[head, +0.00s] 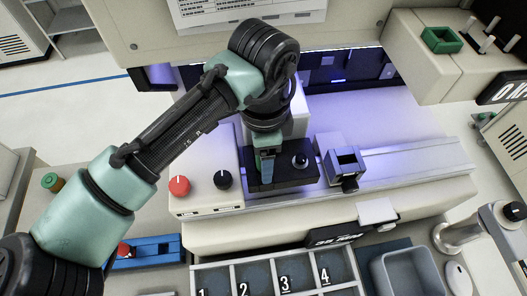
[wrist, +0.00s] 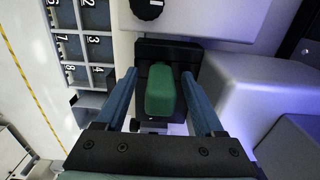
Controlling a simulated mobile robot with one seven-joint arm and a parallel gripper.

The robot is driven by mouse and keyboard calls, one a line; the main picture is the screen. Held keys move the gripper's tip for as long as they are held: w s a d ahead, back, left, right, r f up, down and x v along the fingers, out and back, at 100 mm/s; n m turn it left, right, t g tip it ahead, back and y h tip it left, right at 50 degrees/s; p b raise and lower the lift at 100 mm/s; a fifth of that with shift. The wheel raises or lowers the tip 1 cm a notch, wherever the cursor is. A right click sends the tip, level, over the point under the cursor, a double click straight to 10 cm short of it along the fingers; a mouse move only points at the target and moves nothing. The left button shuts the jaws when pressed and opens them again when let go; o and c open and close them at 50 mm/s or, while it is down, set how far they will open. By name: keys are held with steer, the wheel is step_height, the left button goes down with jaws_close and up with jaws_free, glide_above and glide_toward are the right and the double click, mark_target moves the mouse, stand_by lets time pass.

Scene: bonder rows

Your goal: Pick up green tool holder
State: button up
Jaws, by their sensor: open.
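The green tool holder (wrist: 162,92) is a rounded green block on a black base (wrist: 168,52) in the wrist view. My gripper (wrist: 161,74) is open, with one blue finger on each side of the holder. A gap shows between the holder and each finger. In the head view my gripper (head: 266,176) points down over the black base (head: 290,182) on the machine's front ledge. The holder cannot be made out there, as my gripper and wrist cover it.
A red knob (head: 179,186) and a black knob (head: 223,180) stand left of the base. A grey block (head: 346,166) on a rail stands to its right. A numbered tray (head: 275,258) lies below. A green square open box (head: 441,40) sits on the right machine.

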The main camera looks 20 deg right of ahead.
steer(key=shift+f, duration=0.45)
steer(key=shift+c, duration=0.2)
jaws_close()
steer(key=shift+r, duration=0.1)
